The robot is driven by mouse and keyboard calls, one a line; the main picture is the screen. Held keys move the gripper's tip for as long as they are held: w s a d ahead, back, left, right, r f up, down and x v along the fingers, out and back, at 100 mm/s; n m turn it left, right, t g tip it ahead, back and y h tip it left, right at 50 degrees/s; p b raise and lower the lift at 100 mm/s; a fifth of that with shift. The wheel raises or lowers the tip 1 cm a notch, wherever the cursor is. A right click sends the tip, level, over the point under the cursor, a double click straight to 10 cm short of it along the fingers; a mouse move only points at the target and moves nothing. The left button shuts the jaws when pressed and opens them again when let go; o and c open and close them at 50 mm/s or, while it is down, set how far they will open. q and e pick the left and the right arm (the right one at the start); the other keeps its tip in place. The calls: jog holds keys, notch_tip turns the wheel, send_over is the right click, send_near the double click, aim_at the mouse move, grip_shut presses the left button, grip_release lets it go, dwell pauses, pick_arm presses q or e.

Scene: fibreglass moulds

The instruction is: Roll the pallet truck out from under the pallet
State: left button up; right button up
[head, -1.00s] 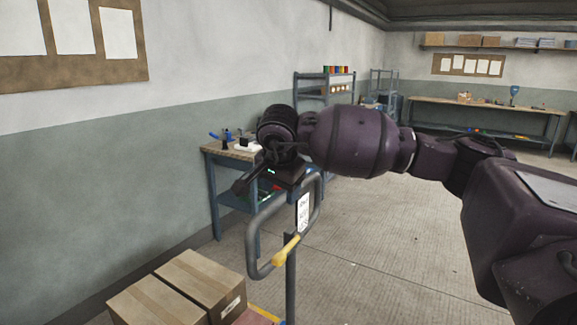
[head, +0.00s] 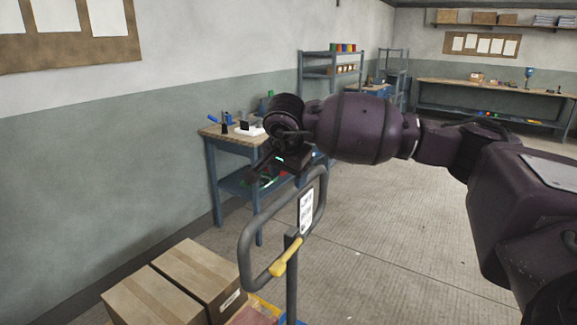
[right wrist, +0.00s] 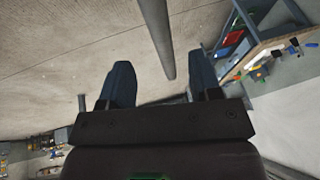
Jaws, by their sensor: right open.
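The pallet truck's grey loop handle (head: 244,250) stands upright in the head view, with a yellow lever (head: 284,258), a white label and a post (head: 292,285) below. My right gripper (head: 266,172) is just above and behind the upper part of the loop, open and empty. In the right wrist view its two fingers (right wrist: 160,75) are apart, and a grey tube (right wrist: 156,35), apparently the handle, ends in view between and beyond them. I cannot tell any contact. The pallet and the truck's forks are mostly out of view below. My left gripper is not in view.
Two cardboard boxes (head: 188,283) sit low at the left, near the wall. A blue workbench (head: 212,160) with small tools stands behind my right gripper. Shelves (head: 330,72) and a long bench (head: 490,88) are farther back. The floor right of the handle is clear.

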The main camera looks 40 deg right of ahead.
aim_at(290, 191)
jog(key=x, duration=0.7)
jog(key=shift+w+f, duration=0.1)
jog(key=shift+f, duration=0.1)
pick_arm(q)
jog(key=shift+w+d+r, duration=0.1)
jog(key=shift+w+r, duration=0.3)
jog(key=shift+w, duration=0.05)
pick_arm(e)
jog(key=shift+w+d+f, duration=0.2)
jog(key=shift+f, duration=0.2)
jog(key=shift+c, duration=0.5)
jog(key=c, duration=0.7)
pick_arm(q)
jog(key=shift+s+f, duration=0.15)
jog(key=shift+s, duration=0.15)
pick_arm(e)
grip_shut()
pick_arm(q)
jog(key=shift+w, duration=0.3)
